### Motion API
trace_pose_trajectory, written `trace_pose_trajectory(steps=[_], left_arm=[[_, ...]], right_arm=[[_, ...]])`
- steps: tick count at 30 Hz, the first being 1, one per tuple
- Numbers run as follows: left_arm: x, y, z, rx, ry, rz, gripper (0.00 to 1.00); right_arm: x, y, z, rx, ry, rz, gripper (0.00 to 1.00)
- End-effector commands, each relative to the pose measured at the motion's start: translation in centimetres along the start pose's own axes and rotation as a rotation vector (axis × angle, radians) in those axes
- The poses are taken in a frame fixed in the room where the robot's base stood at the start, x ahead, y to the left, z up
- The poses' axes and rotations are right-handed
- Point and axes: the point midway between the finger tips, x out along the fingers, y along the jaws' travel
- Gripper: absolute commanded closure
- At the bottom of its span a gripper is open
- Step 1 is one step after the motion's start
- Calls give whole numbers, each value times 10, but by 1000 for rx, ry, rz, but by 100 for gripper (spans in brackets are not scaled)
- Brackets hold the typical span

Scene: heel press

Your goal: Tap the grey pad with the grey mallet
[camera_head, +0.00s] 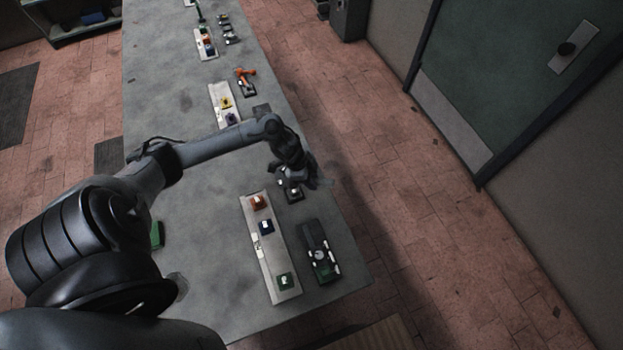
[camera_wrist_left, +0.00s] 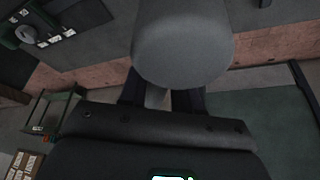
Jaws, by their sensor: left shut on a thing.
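The grey mallet shows in the left wrist view as a large rounded grey head (camera_wrist_left: 183,45), close to the camera, with part of its pale handle between the dark fingers. My left gripper (camera_head: 294,178) is shut on it, above the right side of the grey table. In the head view the mallet is hard to make out against the gripper. A small dark block with a pale top (camera_head: 292,194) lies just below the gripper. I cannot tell for certain which piece is the grey pad. My right gripper is not in view.
A pale board (camera_head: 279,266) carries orange, blue and green pieces plus a whitish one. A dark device (camera_head: 319,252) with white parts lies right of it. Another board (camera_head: 214,96) and an orange tool (camera_head: 244,75) lie farther back. The table's right edge is near the gripper.

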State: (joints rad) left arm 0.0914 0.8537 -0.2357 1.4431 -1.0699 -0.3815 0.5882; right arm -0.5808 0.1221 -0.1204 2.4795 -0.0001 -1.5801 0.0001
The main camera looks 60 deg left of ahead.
Motion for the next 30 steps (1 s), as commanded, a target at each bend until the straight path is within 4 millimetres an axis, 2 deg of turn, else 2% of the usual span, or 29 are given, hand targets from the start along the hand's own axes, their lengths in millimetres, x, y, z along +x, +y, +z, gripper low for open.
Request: trace_pose_trajectory(steps=[5,12,14,20,30], left_arm=[[8,0,3,0,1,-1,100],[48,0,19,-1,2,0,100],[40,-1,16,0,2,-2,100],[34,-1,14,0,1,-1,100],[1,-1,0,0,2,-2,100]], right_arm=[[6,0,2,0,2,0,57],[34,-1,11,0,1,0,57],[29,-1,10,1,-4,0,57],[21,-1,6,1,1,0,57],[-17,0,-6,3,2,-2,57]])
